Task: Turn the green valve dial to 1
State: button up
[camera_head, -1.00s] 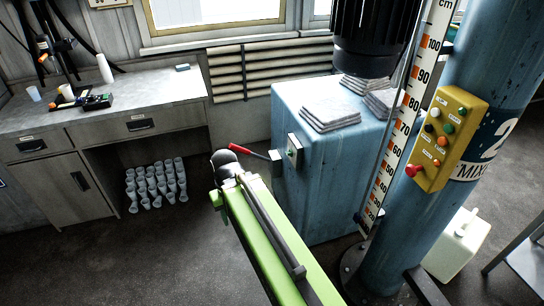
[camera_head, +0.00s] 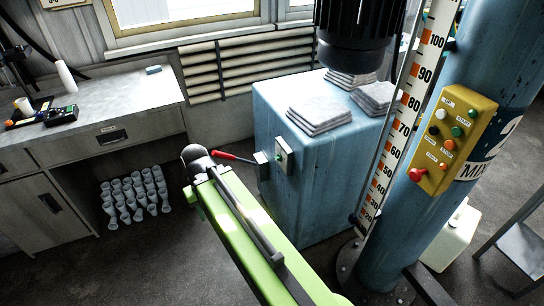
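No green valve dial can be clearly made out. A small grey switch box (camera_head: 284,155) with a tiny green spot sits on the left face of the blue cabinet (camera_head: 310,190). A lever with a red handle (camera_head: 232,157) sticks out to the left beside it. My green arm (camera_head: 245,240) reaches up from the bottom centre, and its dark rounded end (camera_head: 196,156) appears just left of the red handle in the picture; I cannot tell whether they touch. My gripper's fingers are not visible.
A yellow control box (camera_head: 454,140) with several buttons is on the blue column (camera_head: 480,90) at right, beside a scale (camera_head: 400,135). Folded cloths (camera_head: 320,115) lie on the cabinet. A workbench (camera_head: 120,98) stands left, with several cups (camera_head: 135,195) beneath. Open floor lies at lower left.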

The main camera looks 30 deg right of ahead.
aim_at(279, 158)
jog(key=u, duration=0.75)
jog(key=i, duration=1)
jog(key=u, duration=0.05)
